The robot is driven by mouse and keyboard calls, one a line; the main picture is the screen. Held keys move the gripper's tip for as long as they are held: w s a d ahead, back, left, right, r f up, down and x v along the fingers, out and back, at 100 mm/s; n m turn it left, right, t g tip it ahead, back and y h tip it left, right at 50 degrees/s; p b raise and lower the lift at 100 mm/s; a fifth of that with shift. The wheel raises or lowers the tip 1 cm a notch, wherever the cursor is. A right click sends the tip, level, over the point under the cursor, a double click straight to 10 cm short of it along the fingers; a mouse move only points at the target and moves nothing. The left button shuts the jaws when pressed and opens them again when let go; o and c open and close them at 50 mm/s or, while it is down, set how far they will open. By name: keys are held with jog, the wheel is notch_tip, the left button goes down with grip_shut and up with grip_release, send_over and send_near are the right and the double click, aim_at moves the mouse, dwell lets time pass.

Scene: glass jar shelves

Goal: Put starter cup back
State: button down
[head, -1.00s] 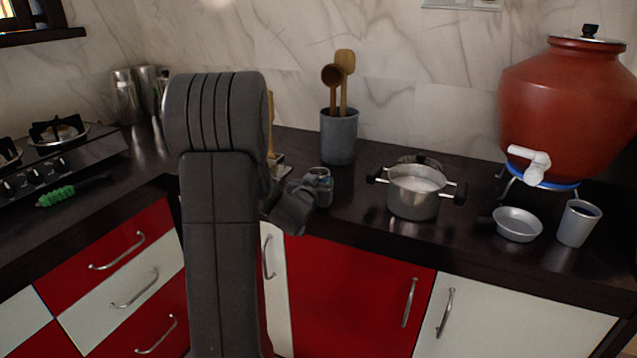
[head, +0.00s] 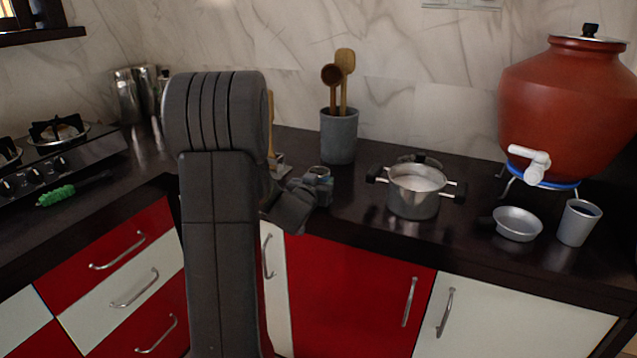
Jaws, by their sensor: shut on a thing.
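My gripper (head: 318,187) is over the counter's front part, left of the steel pot, and is shut on a small cup (head: 320,172). Only the cup's round rim shows above the fingers; its lower part is hidden. I cannot tell whether its base touches the counter. My own arm blocks the view of the counter to the left of the gripper.
A steel pot (head: 414,204) with white contents stands right of the gripper. A grey utensil holder (head: 339,138) stands behind. A shallow pan (head: 517,224), a grey tumbler (head: 579,222) and a clay water pot (head: 568,110) are at the right. A stove (head: 62,150) is at the left.

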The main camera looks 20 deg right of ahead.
jog(key=shift+f+b, duration=0.6)
jog(key=shift+f, duration=0.1)
dwell(0.6)
jog(key=c, duration=0.7)
grip_release()
jog(key=shift+o, duration=0.2)
jog(key=shift+s, duration=0.1)
jog(key=shift+v, duration=3.9)
jog(key=shift+a, duration=0.1)
